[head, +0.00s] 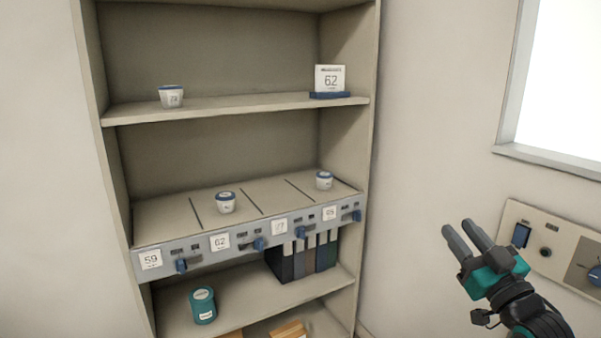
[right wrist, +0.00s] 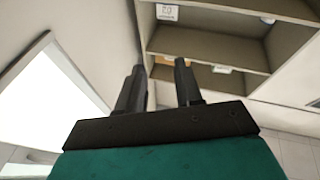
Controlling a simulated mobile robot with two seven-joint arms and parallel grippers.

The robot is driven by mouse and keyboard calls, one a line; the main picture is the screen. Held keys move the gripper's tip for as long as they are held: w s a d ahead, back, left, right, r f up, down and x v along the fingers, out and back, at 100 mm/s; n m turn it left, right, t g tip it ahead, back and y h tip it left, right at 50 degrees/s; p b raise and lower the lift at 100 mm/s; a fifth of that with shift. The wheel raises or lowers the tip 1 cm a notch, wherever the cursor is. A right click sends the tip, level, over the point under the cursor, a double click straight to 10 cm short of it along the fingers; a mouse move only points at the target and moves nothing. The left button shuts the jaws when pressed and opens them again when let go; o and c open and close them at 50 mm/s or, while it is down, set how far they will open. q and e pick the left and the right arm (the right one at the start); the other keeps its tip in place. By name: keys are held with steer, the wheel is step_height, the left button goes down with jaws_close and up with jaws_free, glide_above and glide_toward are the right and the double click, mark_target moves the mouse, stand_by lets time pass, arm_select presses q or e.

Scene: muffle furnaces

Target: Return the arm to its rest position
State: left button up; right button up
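My right gripper (head: 464,234) is raised at the lower right of the head view, in front of the wall and to the right of the shelf unit. Its two dark fingers point up and left, with a gap between them and nothing held. The right wrist view shows the same two fingers (right wrist: 158,82) apart and empty, with the shelf beyond them. Nothing touches the gripper. My left gripper is not in view.
A control panel (head: 545,250) is close to the right gripper. A bright window (head: 560,80) is above it.

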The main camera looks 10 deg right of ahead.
steer(key=s+a+f+n+g, duration=0.1)
steer(key=s+a+f+g, duration=0.2)
steer(key=f, duration=0.6)
steer(key=s+a+f+n+g, duration=0.1)
steer(key=s+f+g, duration=0.3)
steer(key=f, duration=0.6)
steer(key=s+a+f+n+g+h, duration=0.1)
steer(key=s+a+f+g, duration=0.1)
steer(key=s+f, duration=0.55)
steer(key=s+a+f+n+g, duration=0.1)
steer(key=s+f+g, duration=0.2)
steer(key=s+f, duration=0.5)
steer(key=a+r+m+t+p, duration=0.1)
steer(key=a+r+m, duration=0.2)
steer(key=a, duration=0.7)
steer(key=shift+m, duration=1)
steer(key=shift+a, duration=0.1)
